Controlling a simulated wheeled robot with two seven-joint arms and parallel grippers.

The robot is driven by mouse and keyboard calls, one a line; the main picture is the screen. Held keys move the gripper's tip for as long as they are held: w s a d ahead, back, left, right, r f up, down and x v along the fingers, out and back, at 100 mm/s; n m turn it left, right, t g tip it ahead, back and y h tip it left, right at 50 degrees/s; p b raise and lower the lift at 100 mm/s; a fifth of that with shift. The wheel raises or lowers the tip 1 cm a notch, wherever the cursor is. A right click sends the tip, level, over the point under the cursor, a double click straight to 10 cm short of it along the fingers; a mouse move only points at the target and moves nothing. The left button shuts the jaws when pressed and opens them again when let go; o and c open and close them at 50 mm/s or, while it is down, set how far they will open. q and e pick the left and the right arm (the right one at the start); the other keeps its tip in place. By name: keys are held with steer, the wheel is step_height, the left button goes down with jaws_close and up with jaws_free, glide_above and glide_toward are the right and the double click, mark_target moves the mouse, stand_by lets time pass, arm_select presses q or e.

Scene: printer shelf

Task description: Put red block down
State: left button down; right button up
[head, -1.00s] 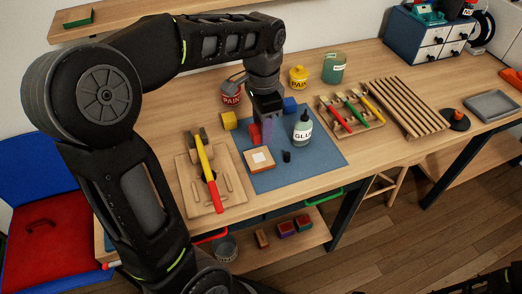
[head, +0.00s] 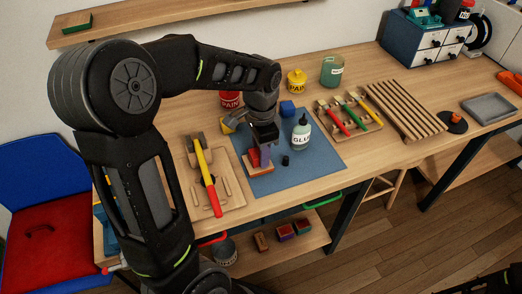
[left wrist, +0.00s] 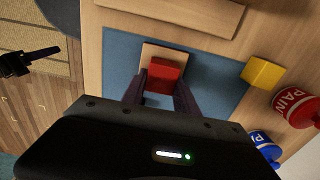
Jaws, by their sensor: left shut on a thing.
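The red block (head: 254,157) is between the fingers of my left gripper (head: 261,153), which is shut on it. The block is at a square wooden pad (head: 248,169), low over it or on it; I cannot tell whether they touch. The pad lies on the blue mat (head: 300,170), near its left edge. In the left wrist view, the red block (left wrist: 164,76) covers the middle of the pad (left wrist: 149,52), with the two fingers on either side.
A glue bottle (head: 301,134) and a small black item (head: 285,160) stand right of my gripper. A tool board (head: 228,193) lies to the left. The mat's front right is clear.

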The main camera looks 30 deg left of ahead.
arm_select(q)
steer(key=shift+f, duration=0.15)
steer(key=c, duration=0.9)
jaws_free()
steer(key=shift+c, duration=0.2)
step_height(320, 180, up, 12)
steer(key=shift+r, duration=0.25)
